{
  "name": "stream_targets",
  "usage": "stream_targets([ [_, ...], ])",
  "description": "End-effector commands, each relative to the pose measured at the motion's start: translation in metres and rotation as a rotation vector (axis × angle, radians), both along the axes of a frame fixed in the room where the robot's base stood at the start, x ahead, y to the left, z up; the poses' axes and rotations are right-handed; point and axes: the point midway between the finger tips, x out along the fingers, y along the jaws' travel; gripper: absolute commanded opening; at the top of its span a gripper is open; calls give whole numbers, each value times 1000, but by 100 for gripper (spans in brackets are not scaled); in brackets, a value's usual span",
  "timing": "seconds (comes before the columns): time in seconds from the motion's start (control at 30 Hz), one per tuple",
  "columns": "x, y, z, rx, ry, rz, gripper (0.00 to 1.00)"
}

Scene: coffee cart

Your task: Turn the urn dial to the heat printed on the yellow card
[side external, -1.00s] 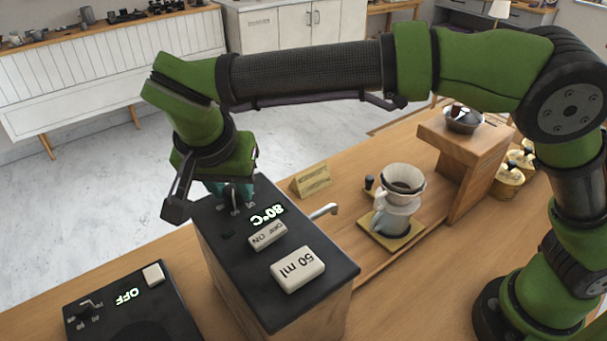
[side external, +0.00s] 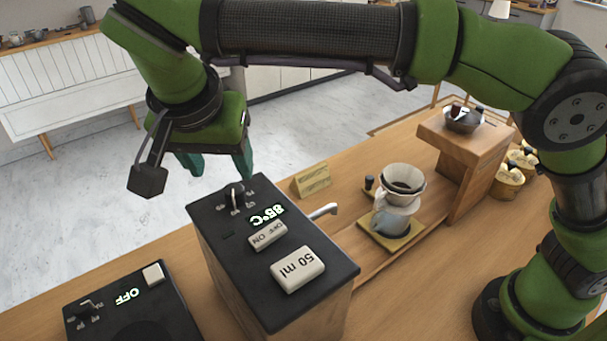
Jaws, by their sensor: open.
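The black-topped urn (side external: 205,225) stands on the wooden counter. Its dial (side external: 236,196), a dark knob with a pale pointer among small marks, is near the far end of the top. Beside it the lit display (side external: 267,216) appears upside down and seems to read 85°C. The yellow card (side external: 312,181) stands just behind the urn; its print is too small to read. My gripper (side external: 218,165) is open and empty, its teal fingers above and behind the dial, apart from it.
The urn top also carries an ON/OFF switch (side external: 267,235) and a 50 ml button (side external: 298,269). A spout (side external: 322,211) sticks out toward a dripper on a server (side external: 398,200). A second black unit (side external: 165,308) reading OFF is at lower left. A wooden stand (side external: 465,150) is at right.

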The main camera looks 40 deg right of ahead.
Motion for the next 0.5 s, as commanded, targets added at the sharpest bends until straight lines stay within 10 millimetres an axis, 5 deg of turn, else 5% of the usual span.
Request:
stream_targets([
  [0.2,-10,10,34,1,-2,0,59],
  [0.5,-16,14,49,0,2,1,59],
])
